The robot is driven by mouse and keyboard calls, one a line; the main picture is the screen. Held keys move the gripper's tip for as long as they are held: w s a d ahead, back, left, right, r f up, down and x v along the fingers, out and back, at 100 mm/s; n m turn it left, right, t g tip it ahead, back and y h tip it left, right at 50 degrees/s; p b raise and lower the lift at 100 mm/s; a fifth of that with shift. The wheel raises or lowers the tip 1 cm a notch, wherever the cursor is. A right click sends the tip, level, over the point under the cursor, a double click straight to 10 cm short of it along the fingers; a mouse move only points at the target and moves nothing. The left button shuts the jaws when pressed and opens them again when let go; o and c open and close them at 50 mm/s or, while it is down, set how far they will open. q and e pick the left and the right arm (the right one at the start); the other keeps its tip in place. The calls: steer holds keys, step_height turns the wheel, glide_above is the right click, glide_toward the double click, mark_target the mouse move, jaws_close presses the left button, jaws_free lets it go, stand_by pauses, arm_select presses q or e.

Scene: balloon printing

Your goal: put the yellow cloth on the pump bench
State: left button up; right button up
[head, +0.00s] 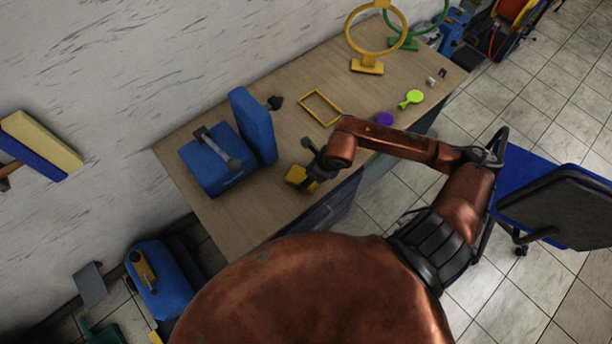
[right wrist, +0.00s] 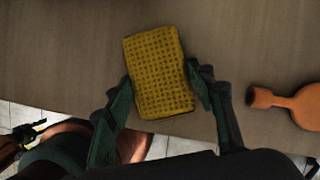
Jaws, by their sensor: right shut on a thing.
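The yellow cloth (right wrist: 158,72) shows as a waffle-textured rectangle in the right wrist view, between the fingers of my right gripper (right wrist: 163,88). In the head view the cloth (head: 297,175) is at the front edge of the wooden bench (head: 235,218), partly hidden by my right gripper (head: 312,172). My right gripper is shut on the cloth. I cannot tell whether the cloth touches the bench top. A blue pump-like machine (head: 213,172) with a grey handle stands on the bench left of the cloth. My left gripper is not in view.
A blue upright block (head: 254,125) stands beside the machine. A yellow frame (head: 321,108), a purple balloon (head: 385,119) and a lime one (head: 411,98) lie farther back. An orange-brown balloon-shaped piece (right wrist: 292,103) lies right of the cloth. A blue chair (head: 530,190) stands at right.

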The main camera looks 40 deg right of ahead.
steer(key=o, duration=1)
steer(key=shift+r, duration=0.1)
steer(key=p+v, duration=0.1)
steer(key=v, duration=1.1)
steer(key=shift+p, duration=0.4)
